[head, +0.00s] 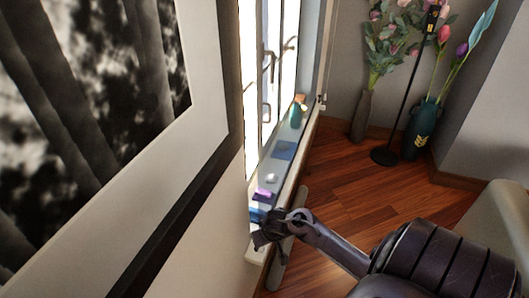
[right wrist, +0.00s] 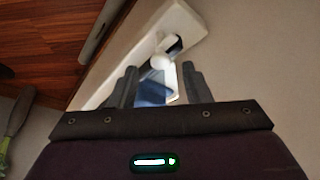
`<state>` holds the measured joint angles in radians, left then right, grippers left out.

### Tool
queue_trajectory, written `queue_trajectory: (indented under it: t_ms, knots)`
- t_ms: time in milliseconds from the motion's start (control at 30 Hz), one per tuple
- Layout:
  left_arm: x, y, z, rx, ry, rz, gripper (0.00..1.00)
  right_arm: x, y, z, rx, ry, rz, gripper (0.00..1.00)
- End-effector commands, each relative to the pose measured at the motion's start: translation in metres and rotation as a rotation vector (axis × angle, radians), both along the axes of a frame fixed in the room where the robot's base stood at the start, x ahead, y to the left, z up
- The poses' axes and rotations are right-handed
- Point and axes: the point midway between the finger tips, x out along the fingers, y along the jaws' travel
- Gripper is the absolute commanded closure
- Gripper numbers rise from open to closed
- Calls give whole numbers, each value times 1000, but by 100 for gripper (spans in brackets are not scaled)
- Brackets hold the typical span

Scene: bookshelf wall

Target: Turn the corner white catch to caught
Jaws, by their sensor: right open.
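A small white rounded piece (right wrist: 160,62) shows just beyond and between the fingertips of my right gripper (right wrist: 158,80) in the right wrist view. It looks like the white catch, but its angle is hard to read. The two dark fingers stand apart, and I see no clear grip on anything. In the head view my right gripper (head: 266,232) is at the near end of the white window sill (head: 256,254). It hides part of the sill there, and I cannot make out the catch beside it. My left gripper is not in view.
Small items lie along the sill, including a purple block (head: 263,195), a white round piece (head: 270,178) and a blue square (head: 284,150). A large framed picture (head: 215,85) is close on the left. Vases of flowers (head: 361,116) and a black stand (head: 384,156) are farther back.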

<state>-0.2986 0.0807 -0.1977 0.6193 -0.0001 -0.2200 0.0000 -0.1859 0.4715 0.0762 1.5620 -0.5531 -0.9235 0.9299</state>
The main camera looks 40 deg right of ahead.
Motion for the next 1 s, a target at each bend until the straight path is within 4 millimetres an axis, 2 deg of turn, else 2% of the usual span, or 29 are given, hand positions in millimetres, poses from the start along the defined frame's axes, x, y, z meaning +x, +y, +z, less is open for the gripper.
queue_trajectory:
  t_ms: [167,467,800,1000]
  knots:
    - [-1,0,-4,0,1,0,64,7,-2,-16,0,-1,-1,56]
    - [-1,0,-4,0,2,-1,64,7,-2,-18,0,-1,0,56]
    - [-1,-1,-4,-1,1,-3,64,7,-2,-18,0,0,0,100]
    - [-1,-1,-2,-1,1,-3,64,7,-2,-18,0,0,-14,100]
